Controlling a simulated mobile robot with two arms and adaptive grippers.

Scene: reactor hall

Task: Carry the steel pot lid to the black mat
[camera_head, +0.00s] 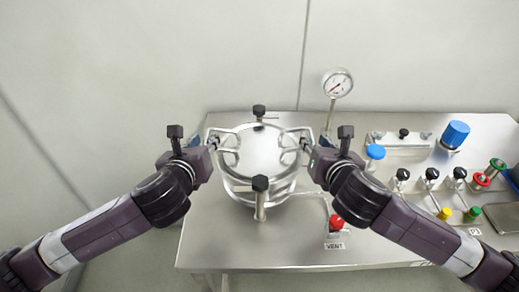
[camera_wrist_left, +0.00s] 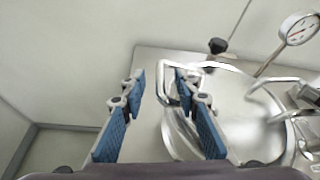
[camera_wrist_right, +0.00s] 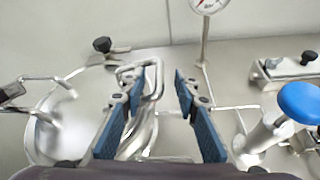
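The steel pot lid (camera_head: 262,150) is a round shiny disc on top of the steel pot (camera_head: 268,192), with a looped handle at its left and its right. It also shows in the left wrist view (camera_wrist_left: 238,115). My left gripper (camera_head: 216,143) is at the left handle; its blue-padded fingers are apart, and the handle loop lies close to one finger. My right gripper (camera_head: 305,143) is at the right handle, fingers apart, with the handle loop (camera_wrist_right: 150,75) between them, nearer the left finger. I cannot make out a black mat.
Black-knobbed posts stand behind (camera_head: 259,111) and in front (camera_head: 260,184) of the pot. A pressure gauge (camera_head: 337,83) rises behind it. A red knob (camera_head: 336,222), a blue-capped valve (camera_head: 375,152) and several other knobs stand to the right. The bench's front left is clear.

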